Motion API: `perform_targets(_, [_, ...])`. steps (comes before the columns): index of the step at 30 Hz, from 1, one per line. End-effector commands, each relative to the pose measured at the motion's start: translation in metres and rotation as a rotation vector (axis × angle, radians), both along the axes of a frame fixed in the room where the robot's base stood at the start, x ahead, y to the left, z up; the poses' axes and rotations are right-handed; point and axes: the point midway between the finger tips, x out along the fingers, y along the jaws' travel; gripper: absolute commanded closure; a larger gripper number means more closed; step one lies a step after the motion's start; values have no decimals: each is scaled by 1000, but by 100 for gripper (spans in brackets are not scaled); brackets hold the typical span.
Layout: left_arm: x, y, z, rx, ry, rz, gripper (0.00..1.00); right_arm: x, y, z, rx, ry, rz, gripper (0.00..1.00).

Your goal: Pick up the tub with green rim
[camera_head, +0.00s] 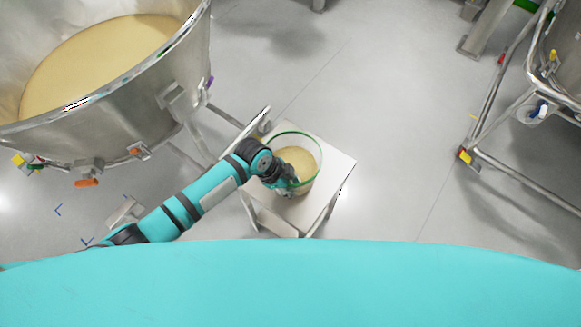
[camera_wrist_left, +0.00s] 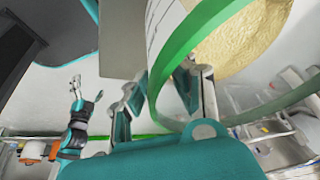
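The tub with green rim (camera_head: 306,164) is a clear round tub with pale yellow powder in it. It stands upright on a small white table (camera_head: 338,170). My left gripper (camera_head: 286,182) is at the tub's near left rim in the head view. In the left wrist view, the green rim (camera_wrist_left: 182,42) and wall pass between the fingers of my left gripper (camera_wrist_left: 160,88), one finger outside and one inside. The fingers look apart, with gaps beside the wall. What looks like my right gripper (camera_wrist_left: 76,86) shows small at the left; its fingers are unclear.
A large steel bowl (camera_head: 150,105) of yellow powder stands at the upper left, close to my left arm. A steel frame on legs (camera_head: 490,85) stands at the right. The grey floor (camera_head: 395,120) between is clear.

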Motion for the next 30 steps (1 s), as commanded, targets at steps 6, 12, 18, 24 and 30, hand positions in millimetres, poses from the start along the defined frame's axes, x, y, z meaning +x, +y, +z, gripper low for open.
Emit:
perform_targets(6, [0,0,0,0,0,1,100,0,0,0,0,0,0,0])
perform_targets(12, [0,0,0,0,0,0,100,0,0,0,0,0,1,0])
perform_targets(18, [2,-1,2,-4,-4,0,100,0,0,0,0,0,1,0])
perform_targets(24, [1,-1,2,-4,-3,0,100,0,-1,0,-1,0,1,0])
perform_targets(30, [1,-1,10,-4,-3,0,100,0,-3,-1,-3,-1,2,0])
